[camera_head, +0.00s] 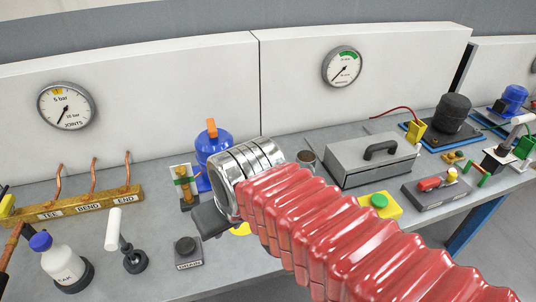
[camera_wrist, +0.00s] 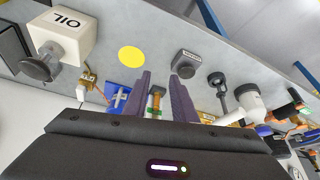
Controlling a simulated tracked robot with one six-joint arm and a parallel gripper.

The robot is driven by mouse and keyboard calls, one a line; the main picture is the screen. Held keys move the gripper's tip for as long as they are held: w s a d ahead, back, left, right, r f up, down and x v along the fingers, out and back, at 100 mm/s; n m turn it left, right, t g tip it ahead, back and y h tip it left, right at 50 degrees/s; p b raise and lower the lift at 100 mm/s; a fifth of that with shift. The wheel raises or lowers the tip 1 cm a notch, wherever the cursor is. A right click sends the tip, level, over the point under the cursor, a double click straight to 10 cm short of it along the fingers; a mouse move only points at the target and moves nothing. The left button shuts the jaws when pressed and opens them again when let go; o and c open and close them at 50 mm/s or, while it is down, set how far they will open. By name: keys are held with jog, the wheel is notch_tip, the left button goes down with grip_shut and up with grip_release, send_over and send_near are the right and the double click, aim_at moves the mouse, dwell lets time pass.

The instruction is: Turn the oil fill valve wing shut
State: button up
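A small brass valve (camera_head: 186,195) with a green wing (camera_head: 182,181) stands on the bench beside a blue tank (camera_head: 213,150) in the head view. I cannot read a fill label on it. In the wrist view, a brass and green part (camera_wrist: 156,98) shows between the purple fingers of my gripper (camera_wrist: 160,80). The fingers are spread apart, and I see nothing clamped in them. In the head view my silver wrist and red arm cover part of the bench, and the fingertips are hidden. A white block marked OIL (camera_wrist: 65,38), with a grey knob (camera_wrist: 40,65), shows in the wrist view.
A DRAIN knob (camera_head: 187,250), a white bottle (camera_head: 62,258) and a white-handled lever (camera_head: 120,235) stand at front left. A brass bar with copper pipes (camera_head: 75,205) is at left. A grey toolbox (camera_head: 370,158) stands right. A yellow disc (camera_wrist: 131,57) lies flat.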

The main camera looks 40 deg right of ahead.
jog(key=o, duration=0.3)
jog(key=w+d+m, duration=0.1)
jog(key=w+d, duration=0.3)
jog(key=d, duration=0.3)
jog(key=w+d+m+g, duration=0.1)
jog(key=w+d, duration=0.3)
jog(key=d, duration=0.3)
jog(key=w+d+m, duration=0.2)
jog(key=w+d, duration=0.2)
jog(key=d, duration=0.4)
jog(key=shift+w+f+g+h, duration=0.25)
jog(key=shift+w+g+h, duration=0.05)
jog(key=shift+w+h, duration=0.1)
jog(key=shift+n+t, duration=0.4)
jog(key=w+d+r, duration=0.1)
jog(key=w+d, duration=0.1)
jog(key=w+d+r, duration=0.1)
jog(key=w+r, duration=0.1)
jog(key=shift+w+d+r, duration=0.1)
jog(key=shift+d+r, duration=0.05)
jog(key=shift+d, duration=0.25)
jog(key=x, duration=1.4)
jog(key=shift+d+r, duration=0.1)
jog(key=shift+d, duration=0.1)
